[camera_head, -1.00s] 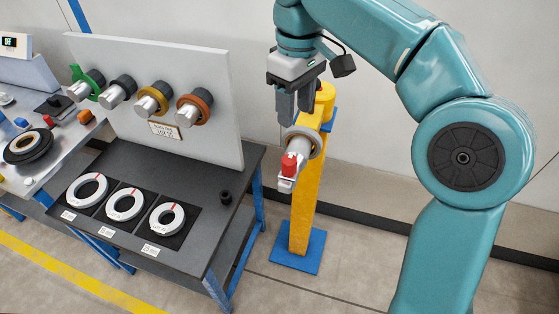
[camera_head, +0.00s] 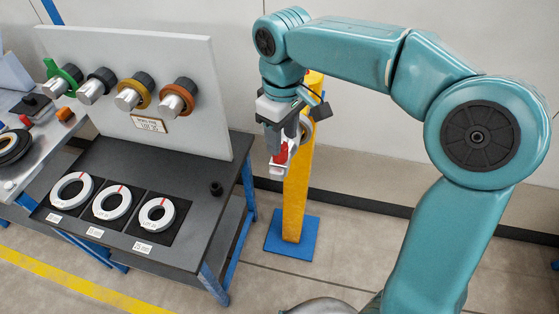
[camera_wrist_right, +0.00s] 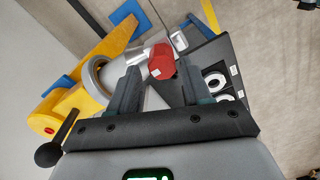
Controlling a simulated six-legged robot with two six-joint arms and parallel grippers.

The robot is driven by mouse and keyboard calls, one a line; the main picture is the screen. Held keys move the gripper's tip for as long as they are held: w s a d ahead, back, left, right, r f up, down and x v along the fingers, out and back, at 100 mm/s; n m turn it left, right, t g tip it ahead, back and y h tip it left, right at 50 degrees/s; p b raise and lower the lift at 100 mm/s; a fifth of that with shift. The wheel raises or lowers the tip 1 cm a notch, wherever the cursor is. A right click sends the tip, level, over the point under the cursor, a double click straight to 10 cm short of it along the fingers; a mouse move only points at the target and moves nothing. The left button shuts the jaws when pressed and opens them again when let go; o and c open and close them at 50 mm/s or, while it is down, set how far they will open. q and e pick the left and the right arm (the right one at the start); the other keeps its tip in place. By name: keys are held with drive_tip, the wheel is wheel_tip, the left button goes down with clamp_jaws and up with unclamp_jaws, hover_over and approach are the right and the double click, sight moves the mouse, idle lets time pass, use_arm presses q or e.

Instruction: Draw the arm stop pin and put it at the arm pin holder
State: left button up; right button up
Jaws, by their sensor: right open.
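The arm stop pin appears to be the red-headed piece (camera_head: 281,153) on the grey arm that sticks out from the yellow post (camera_head: 296,190). Its red head also shows in the right wrist view (camera_wrist_right: 162,62). My right gripper (camera_head: 287,143) is open, with its fingers at the red head. In the right wrist view the fingers stand on either side of the red head; I cannot tell whether they touch it. A small black cylindrical socket (camera_head: 216,188) on the dark table may be the arm pin holder. My left gripper is not in view.
The dark table (camera_head: 190,235) carries several white rings on black pads. A grey panel (camera_head: 140,60) behind them holds several pegs with coloured rings. Another bench (camera_head: 20,165) stands at the left. The floor between table and post is clear.

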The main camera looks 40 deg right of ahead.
sight(280, 157)
wheel_tip(280, 157, down, 4)
drive_tip(key=shift+s+a+r, duration=0.1)
drive_tip(key=shift+r, duration=0.1)
drive_tip(key=shift+f, duration=0.15)
drive_tip(key=shift+c, duration=0.3)
drive_tip(key=shift+a, duration=0.1)
drive_tip(key=c, duration=0.5)
clamp_jaws()
